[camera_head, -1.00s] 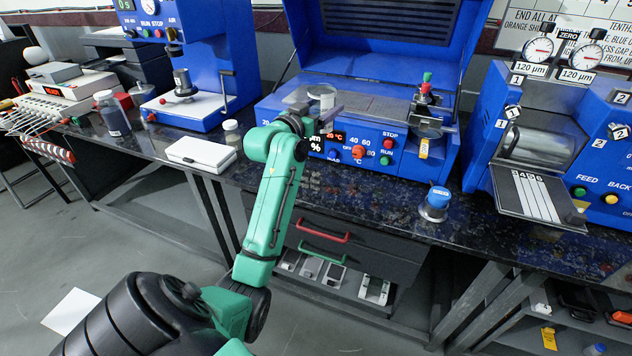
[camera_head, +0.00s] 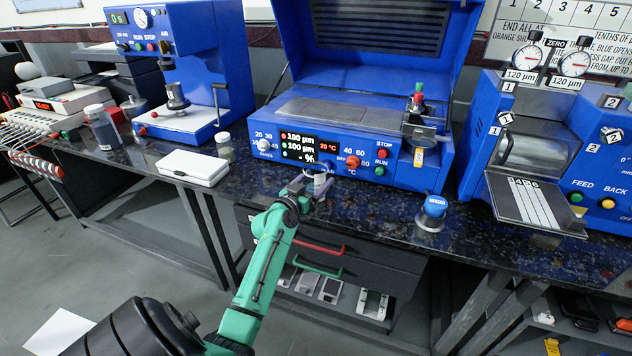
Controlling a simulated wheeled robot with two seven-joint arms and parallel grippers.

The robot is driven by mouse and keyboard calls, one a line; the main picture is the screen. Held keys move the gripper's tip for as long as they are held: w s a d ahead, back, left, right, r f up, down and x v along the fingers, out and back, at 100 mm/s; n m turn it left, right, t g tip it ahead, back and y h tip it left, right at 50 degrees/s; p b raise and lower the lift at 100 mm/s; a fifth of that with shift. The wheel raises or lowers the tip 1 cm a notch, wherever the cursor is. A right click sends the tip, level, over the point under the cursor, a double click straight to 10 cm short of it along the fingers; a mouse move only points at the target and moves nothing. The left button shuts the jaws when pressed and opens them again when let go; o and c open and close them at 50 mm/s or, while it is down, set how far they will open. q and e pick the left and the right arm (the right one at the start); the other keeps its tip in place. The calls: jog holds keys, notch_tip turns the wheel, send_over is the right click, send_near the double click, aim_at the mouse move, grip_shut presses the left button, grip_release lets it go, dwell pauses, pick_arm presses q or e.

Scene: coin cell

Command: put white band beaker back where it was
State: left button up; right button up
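The white band beaker (camera_head: 320,180) is small and pale and shows at my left gripper, in front of the blue coating machine. My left gripper (camera_head: 313,189) reaches in from the lower left over the front part of the dark counter. It appears shut on the beaker, whose lower part is partly hidden by the fingers. I cannot tell whether the beaker touches the counter. My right gripper is not in view.
The blue coating machine (camera_head: 335,120) has its lid up and its plate bare. A white case (camera_head: 194,167) and a small jar (camera_head: 224,146) are to the left. A blue-capped item (camera_head: 432,210) is to the right. The speckled counter (camera_head: 375,205) between is clear.

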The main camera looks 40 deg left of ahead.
pick_arm(q)
jog(key=shift+f, duration=0.15)
jog(key=o, duration=1.4)
jog(key=shift+r, duration=0.25)
jog(key=shift+s+f, duration=0.15)
jog(key=shift+s, duration=0.15)
jog(key=s, duration=0.3)
jog(key=s+d+b, duration=0.1)
jog(key=s, duration=0.7)
jog(key=shift+s+d, duration=0.2)
jog(key=shift+d, duration=0.2)
